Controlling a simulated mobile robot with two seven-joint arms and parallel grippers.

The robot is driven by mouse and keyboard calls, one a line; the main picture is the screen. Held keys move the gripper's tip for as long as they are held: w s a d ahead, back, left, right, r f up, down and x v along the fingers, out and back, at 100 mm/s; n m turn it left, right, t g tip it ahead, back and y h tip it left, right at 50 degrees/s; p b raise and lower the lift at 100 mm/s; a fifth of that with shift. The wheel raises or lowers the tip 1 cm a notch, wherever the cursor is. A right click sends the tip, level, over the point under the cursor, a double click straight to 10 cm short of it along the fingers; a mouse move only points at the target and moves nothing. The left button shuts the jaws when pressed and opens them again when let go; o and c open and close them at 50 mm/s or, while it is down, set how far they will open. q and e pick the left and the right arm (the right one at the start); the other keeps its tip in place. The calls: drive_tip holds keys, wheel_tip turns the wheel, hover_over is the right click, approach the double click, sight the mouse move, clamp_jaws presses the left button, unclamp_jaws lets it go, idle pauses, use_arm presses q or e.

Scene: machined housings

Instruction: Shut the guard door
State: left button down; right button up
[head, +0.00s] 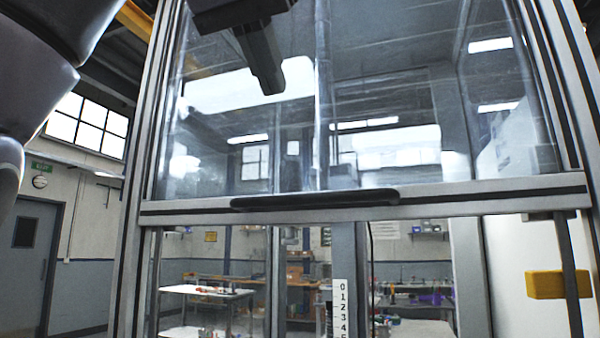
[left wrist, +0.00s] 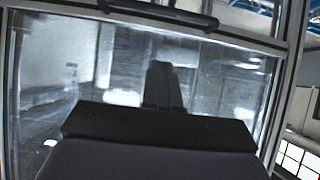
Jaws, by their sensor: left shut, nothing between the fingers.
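The guard door (head: 420,110) is a clear panel in a metal frame. It is raised, with an open gap below its bottom rail (head: 480,195). A dark bar handle (head: 315,199) runs along that rail; it also shows at the top of the left wrist view (left wrist: 165,12). My left gripper (head: 268,85) is shut and empty, in front of the panel and above the handle, apart from it. Its shut fingers also show in the left wrist view (left wrist: 162,80). I cannot tell whether they touch the panel. My right gripper is not in view.
Metal posts (head: 135,200) stand on both sides of the door. A yellow block (head: 559,285) sits at the lower right by a post. A numbered scale strip (head: 342,308) shows through the gap. Benches (head: 205,291) stand in the room behind.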

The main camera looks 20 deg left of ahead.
use_arm(q)
drive_tip(key=s+f+x, duration=0.1)
drive_tip(key=f+x, duration=0.1)
drive_tip(key=x, duration=1)
drive_tip(key=shift+s+f, duration=0.2)
drive_tip(key=shift+f, duration=0.05)
drive_tip(key=shift+f, duration=0.15)
